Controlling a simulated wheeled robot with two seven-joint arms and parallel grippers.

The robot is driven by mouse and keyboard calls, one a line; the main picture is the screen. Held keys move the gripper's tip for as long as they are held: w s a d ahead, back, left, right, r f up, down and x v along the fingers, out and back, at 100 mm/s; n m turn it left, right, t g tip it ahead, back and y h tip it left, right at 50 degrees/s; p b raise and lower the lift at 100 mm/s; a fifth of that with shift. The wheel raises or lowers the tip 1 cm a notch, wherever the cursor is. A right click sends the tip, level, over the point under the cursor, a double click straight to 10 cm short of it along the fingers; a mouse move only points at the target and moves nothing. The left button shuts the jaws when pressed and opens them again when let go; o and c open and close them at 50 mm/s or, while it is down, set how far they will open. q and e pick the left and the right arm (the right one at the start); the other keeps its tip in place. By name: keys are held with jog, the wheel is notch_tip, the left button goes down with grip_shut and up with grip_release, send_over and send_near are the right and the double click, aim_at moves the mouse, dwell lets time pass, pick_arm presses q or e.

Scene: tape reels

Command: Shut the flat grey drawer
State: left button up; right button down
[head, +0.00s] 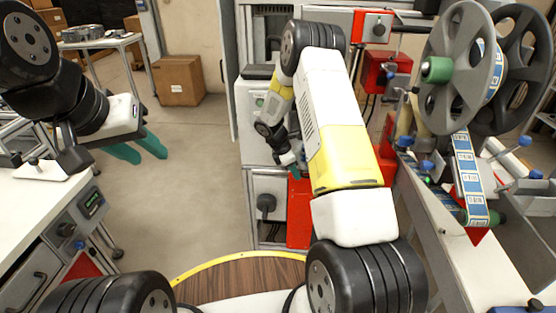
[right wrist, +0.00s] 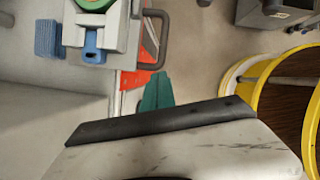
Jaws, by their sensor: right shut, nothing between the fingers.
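A light grey front with a dark bow handle (head: 37,290) is on the left bench in the head view. A dark bow handle (right wrist: 160,40) on a grey unit also shows in the right wrist view. I cannot tell which front is the flat grey drawer, or how far it stands open. My right gripper (head: 296,172) is shut and empty, low in front of the central grey cabinet. In the right wrist view its green fingers (right wrist: 156,92) are together, just short of the bow handle. My left gripper (head: 140,150) is open and empty above the floor, beside the left bench.
A labelling machine with a large grey reel (head: 465,70) stands at the right. Red parts (head: 300,212) stand beside the central cabinet (head: 270,190). A cardboard box (head: 180,80) sits on the floor behind. The floor between the left bench and the cabinet is clear.

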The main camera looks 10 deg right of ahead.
jog(key=s+d, duration=0.2)
jog(key=d, duration=0.7)
jog(key=s+d, duration=0.3)
jog(key=d, duration=0.6)
jog(key=shift+s+d, duration=0.2)
jog(key=shift+d, duration=0.05)
jog(key=shift+d+r, duration=0.1)
jog(key=shift+d, duration=0.05)
jog(key=a, duration=0.5)
jog(key=s+a+r+m+t+y, duration=0.1)
jog(key=s+a+r+m, duration=0.25)
jog(key=r, duration=0.55)
jog(key=s+a+r+m+t+y, duration=0.1)
jog(key=s+a+r+m, duration=0.15)
jog(key=a+r, duration=0.45)
jog(key=s+a+r+m+t+y, duration=0.1)
jog(key=s+a+r+m, duration=0.15)
jog(key=r, duration=0.85)
jog(key=s+a+r+m+t+y, duration=0.1)
jog(key=s+a+r+m, duration=0.3)
jog(key=s, duration=0.5)
jog(key=s+a+r+m+t+y, duration=0.2)
jog(key=s+a+r+m, duration=0.3)
jog(key=s, duration=0.4)
jog(key=shift+s+a+r+y, duration=0.25)
jog(key=shift+s+a+y, duration=0.15)
jog(key=shift+y, duration=0.1)
